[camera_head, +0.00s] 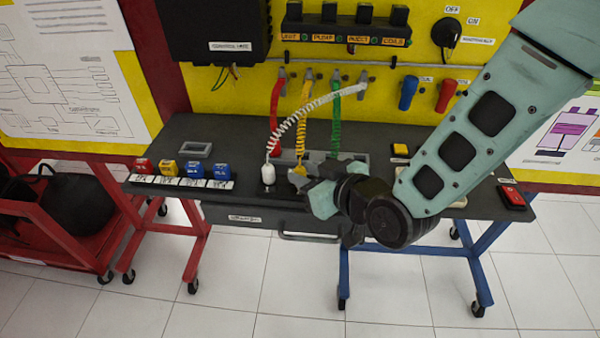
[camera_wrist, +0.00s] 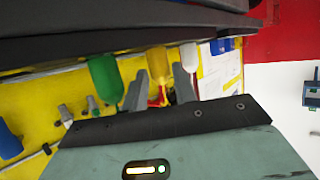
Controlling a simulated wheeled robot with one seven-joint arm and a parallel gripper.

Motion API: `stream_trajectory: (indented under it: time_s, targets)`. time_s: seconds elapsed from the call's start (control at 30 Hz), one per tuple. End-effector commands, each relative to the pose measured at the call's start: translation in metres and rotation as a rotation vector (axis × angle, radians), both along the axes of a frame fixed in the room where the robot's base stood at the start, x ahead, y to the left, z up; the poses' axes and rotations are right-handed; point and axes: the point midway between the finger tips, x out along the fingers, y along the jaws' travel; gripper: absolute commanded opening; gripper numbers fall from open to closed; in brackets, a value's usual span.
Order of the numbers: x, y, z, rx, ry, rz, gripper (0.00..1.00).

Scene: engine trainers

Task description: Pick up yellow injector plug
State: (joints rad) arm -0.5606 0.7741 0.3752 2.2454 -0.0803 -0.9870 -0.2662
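The yellow injector plug (camera_head: 298,172) hangs at the lower end of a coiled yellow cable (camera_head: 301,130), low over the bench in the head view. My gripper (camera_head: 303,181) is close beside it and partly hides it. In the wrist view the yellow plug (camera_wrist: 157,64) shows between the two grey fingers of my gripper (camera_wrist: 159,86), which stand apart with a gap on each side of the plug. The gripper is open. I cannot tell whether the plug lies fully at fingertip depth.
A white plug (camera_head: 267,174) is close on the left. A green plug (camera_wrist: 105,80) is on the yellow plug's other side in the wrist view. Coloured blocks (camera_head: 193,169) stand left on the dark bench (camera_head: 240,134). A red device (camera_head: 511,196) lies at the right end.

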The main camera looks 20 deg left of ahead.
Motion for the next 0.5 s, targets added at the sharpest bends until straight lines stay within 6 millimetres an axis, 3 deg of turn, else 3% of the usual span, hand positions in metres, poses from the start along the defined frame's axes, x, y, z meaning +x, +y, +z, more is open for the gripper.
stream_trajectory:
  time_s: [0.17,0.27,0.3,0.5]
  targets:
    - [0.0000,0.0001,-0.0004,0.000,0.000,0.000,0.28]
    - [0.0000,0.0000,-0.0003,0.000,0.000,0.000,0.03]
    - [0.0000,0.0000,-0.0003,0.000,0.000,0.000,0.00]
    - [-0.0001,0.0000,-0.0001,0.000,0.000,0.000,0.00]
